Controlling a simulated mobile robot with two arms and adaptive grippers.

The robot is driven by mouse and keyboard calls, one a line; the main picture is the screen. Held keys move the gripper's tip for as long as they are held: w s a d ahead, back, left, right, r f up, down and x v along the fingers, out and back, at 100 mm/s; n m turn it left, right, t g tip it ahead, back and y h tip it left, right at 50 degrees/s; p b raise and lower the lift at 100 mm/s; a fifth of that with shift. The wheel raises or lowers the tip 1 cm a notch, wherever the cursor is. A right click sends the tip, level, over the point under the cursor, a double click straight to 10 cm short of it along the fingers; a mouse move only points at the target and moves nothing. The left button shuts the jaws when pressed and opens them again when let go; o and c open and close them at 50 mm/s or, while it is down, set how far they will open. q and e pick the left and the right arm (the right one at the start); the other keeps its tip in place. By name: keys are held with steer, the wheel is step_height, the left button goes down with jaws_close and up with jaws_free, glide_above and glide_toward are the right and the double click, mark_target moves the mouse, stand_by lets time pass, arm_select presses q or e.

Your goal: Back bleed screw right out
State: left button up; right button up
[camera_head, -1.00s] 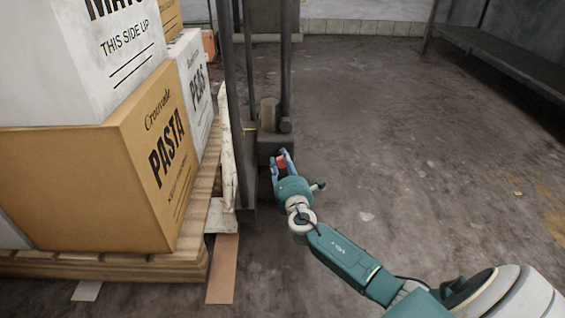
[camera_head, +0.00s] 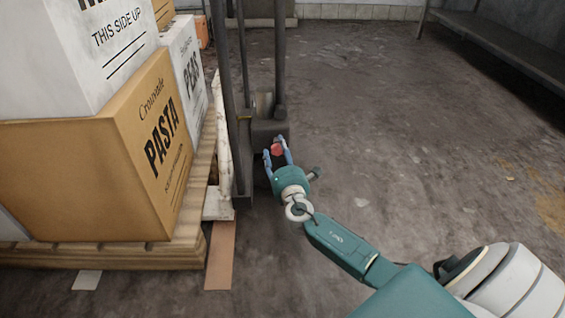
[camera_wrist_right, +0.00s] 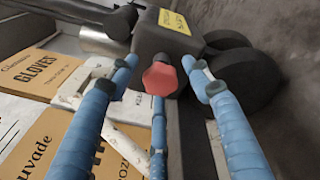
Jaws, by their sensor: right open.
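The bleed screw has a red faceted head (camera_wrist_right: 160,77) and sits on the face of a dark block (camera_wrist_right: 168,38) with a yellow label. In the head view the red head (camera_head: 277,150) shows between the fingers of my right gripper (camera_head: 277,153). In the right wrist view my right gripper (camera_wrist_right: 160,75) is open, with its blue fingers spread around the red head. I see a gap between the head and the left and right fingertips. A third blue finger lies below the head; I cannot tell whether it touches. My left gripper is not in view.
A dark pallet truck mast (camera_head: 281,60) stands just beyond the gripper. To its left, a wooden pallet (camera_head: 120,258) bears a pasta carton (camera_head: 120,160) and other stacked cartons. Open concrete floor (camera_head: 420,190) lies to the right, with a bench (camera_head: 500,40) at the far right.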

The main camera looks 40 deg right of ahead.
steer(key=v, duration=1)
steer(key=shift+s+a, duration=0.15)
steer(key=shift+s, duration=0.15)
